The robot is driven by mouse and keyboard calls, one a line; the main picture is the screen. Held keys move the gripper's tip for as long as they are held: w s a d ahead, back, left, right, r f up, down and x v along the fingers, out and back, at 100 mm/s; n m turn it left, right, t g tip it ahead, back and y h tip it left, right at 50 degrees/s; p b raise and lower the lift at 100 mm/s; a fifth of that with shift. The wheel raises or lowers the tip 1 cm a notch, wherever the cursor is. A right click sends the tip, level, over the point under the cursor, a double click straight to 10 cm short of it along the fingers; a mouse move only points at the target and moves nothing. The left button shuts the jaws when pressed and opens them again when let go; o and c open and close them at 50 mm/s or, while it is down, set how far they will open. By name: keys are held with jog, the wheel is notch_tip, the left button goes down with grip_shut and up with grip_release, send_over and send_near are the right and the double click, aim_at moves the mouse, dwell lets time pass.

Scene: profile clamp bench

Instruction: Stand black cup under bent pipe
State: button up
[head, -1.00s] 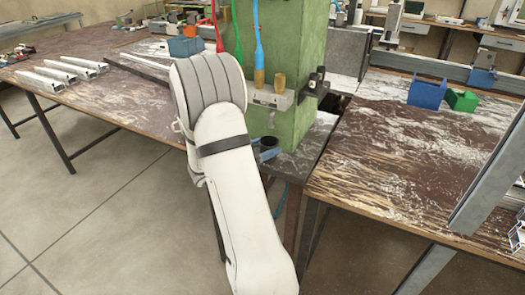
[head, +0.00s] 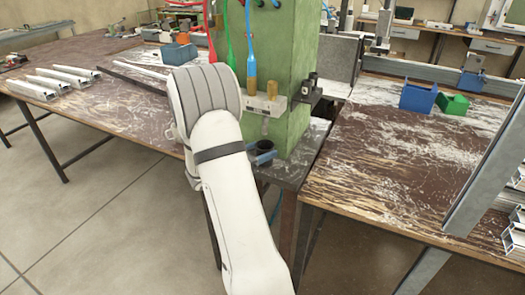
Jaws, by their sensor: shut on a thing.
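The small black cup (head: 265,147) shows just right of my white arm, low in front of the green column, above the dark corner of a bench. It looks upright. My gripper (head: 263,157) is mostly hidden behind my arm; only blue finger parts show, and they are shut on the cup. The bent pipe (head: 265,125) seems to be the thin grey tube below the pale block on the column, just above the cup. It is too small to make out its bend or the exact gap to the cup. Whether the cup touches the bench cannot be told.
The green column (head: 292,60) carries red, green and blue hoses, a pale block (head: 262,105) and a dark clamp (head: 307,90). A wooden bench (head: 400,190) stands at right with blue and green bins. Another bench (head: 110,110) at left holds metal profiles.

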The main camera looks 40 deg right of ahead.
jog(key=shift+f, duration=0.4)
dwell(0.6)
jog(key=o, duration=1)
jog(key=shift+o, duration=0.2)
jog(key=w+a, duration=0.1)
jog(key=a, duration=0.9)
jog(key=shift+w, duration=0.15)
dwell(0.4)
dwell(0.4)
